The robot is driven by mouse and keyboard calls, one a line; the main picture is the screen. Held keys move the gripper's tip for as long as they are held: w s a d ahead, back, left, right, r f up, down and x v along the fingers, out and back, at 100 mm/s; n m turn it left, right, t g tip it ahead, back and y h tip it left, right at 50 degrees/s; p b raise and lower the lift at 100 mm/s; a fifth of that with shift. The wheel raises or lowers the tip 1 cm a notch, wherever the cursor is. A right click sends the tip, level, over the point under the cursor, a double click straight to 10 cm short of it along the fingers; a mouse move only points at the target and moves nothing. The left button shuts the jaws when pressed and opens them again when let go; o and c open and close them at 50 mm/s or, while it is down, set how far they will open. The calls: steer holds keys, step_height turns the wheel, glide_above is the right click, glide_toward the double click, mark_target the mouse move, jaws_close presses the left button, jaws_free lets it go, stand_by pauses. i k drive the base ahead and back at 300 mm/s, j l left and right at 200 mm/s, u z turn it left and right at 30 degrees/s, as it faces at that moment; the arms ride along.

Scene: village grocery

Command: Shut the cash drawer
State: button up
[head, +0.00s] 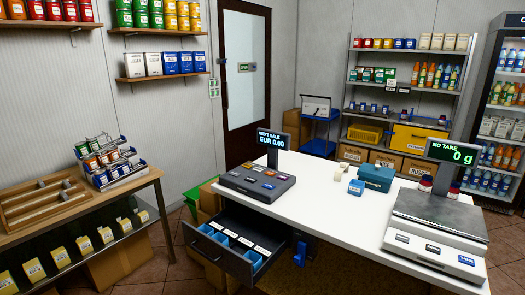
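The cash drawer (222,262) is dark grey and stands pulled out from under the white counter (335,222), at its left end. Its open top shows a row of blue compartments with white labels. The cash register (257,184) sits on the counter just above and behind the drawer. Its display (273,139) reads "NEXT SALE EUR 0.00". My gripper is not in the view, so its state does not show.
A small blue object (299,254) is beside the drawer, below the counter edge. A scale (437,229) stands on the counter at right. A wooden table (130,187) with a tray and a small rack is at left. Tiled floor shows between table and drawer.

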mark_target(246, 229)
steer(key=i+j+u, duration=0.6)
steer(key=i, duration=0.2)
